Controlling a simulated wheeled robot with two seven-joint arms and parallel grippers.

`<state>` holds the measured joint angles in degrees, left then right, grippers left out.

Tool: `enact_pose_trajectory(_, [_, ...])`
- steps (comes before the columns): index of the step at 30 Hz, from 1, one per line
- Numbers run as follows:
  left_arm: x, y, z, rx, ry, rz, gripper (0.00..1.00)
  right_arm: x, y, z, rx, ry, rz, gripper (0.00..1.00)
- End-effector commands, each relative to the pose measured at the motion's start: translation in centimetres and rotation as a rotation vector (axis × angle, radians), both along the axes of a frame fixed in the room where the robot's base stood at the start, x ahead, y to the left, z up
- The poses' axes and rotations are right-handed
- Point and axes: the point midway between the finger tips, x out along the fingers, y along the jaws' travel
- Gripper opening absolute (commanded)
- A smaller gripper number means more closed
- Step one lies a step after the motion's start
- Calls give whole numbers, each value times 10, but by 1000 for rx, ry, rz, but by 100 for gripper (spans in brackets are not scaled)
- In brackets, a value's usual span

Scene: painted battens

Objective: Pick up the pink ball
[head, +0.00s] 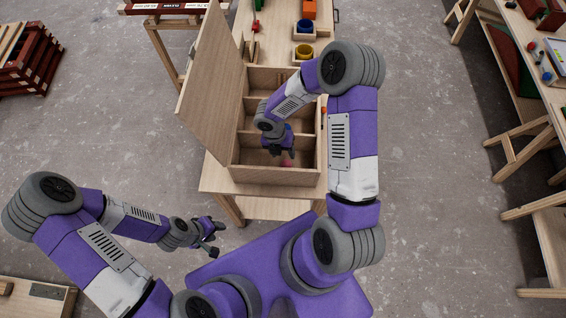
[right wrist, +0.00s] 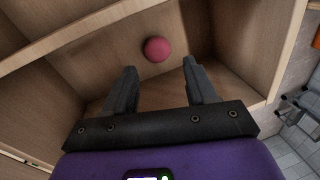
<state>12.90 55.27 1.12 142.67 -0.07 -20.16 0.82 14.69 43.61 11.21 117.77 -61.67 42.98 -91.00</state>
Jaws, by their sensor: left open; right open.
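The pink ball (head: 286,162) lies inside the front compartment of an open wooden box (head: 270,176). In the head view it is partly hidden by my right gripper (head: 279,152). In the right wrist view the ball (right wrist: 156,49) rests in the compartment beyond the fingertips. My right gripper (right wrist: 158,67) is open, its two fingers apart with nothing between them, and reaches down into the box. The ball appears just ahead of the gap and apart from the fingers. My left gripper (head: 214,238) is open and empty, over the floor left of the table.
The box lid (head: 212,75) stands open on the left. Dividers (right wrist: 75,34) and side walls bound the compartment closely. The box sits on a wooden table (head: 214,180) with blue and yellow cups at its far end. A workbench (head: 520,40) stands at the right.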

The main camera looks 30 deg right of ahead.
Motion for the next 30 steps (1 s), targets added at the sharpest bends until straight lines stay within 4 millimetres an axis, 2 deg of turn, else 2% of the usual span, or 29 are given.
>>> enact_pose_trajectory(1, [0,0,-6,0,0,0,43,0,0,-6,0,0,0,56])
enact_pose_trajectory(11, [0,0,-8,0,1,0,43,-5,-3,-39,0,3,0,56])
enact_pose_trajectory(18, [0,0,-10,0,0,-1,43,-10,-5,-73,0,2,-1,56])
enact_pose_trajectory(28, [0,0,-10,0,0,0,43,-10,-6,-79,1,-1,-2,56])
enact_pose_trajectory(30, [0,0,-10,0,0,0,43,-10,-6,-79,1,-1,-2,46])
